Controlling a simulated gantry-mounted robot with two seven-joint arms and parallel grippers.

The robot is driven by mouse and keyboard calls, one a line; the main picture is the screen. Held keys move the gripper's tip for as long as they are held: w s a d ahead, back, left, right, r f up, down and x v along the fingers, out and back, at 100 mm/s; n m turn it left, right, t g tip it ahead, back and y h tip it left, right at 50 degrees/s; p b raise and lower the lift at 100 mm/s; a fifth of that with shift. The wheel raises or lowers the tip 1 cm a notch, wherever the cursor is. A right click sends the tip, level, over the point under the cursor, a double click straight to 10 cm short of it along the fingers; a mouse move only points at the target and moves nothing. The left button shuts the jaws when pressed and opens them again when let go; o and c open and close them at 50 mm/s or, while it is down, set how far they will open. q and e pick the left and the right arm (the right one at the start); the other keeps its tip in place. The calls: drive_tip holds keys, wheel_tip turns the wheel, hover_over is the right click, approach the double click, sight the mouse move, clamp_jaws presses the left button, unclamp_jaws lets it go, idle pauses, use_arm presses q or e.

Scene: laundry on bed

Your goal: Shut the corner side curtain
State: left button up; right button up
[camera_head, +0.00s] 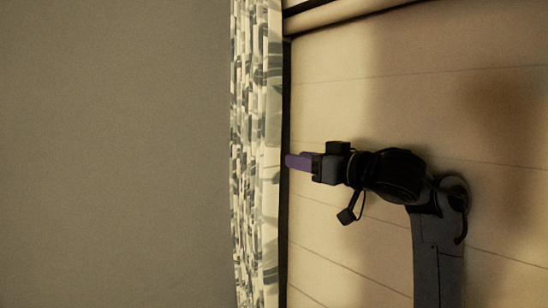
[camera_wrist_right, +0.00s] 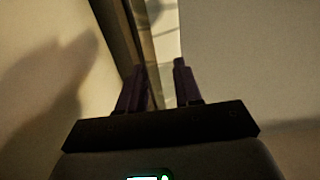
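The curtain (camera_head: 250,150) is a pale cloth with a grey-green pattern. It shows in the head view as a long gathered strip left of centre, between a plain grey surface and a dark edge. My right gripper (camera_head: 290,161), with purple fingers, points left at that edge and its tips are close beside the curtain. Contact cannot be told. In the right wrist view the two fingers (camera_wrist_right: 160,80) stand apart. A pale strip shows beyond the gap between them, and no cloth is clearly pinched. My left gripper is not in view.
A plain grey surface (camera_head: 115,150) fills the left of the head view. A panelled cream wall (camera_head: 480,110) lies behind my right arm. A dark strip (camera_head: 286,230) runs along the curtain's right side. A pale rail-like band (camera_head: 335,12) crosses the top.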

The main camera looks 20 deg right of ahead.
sight(275, 156)
drive_tip(key=p+x, duration=0.2)
drive_tip(key=x, duration=0.7)
drive_tip(key=shift+p, duration=0.35)
drive_tip(key=shift+w, duration=0.1)
clamp_jaws()
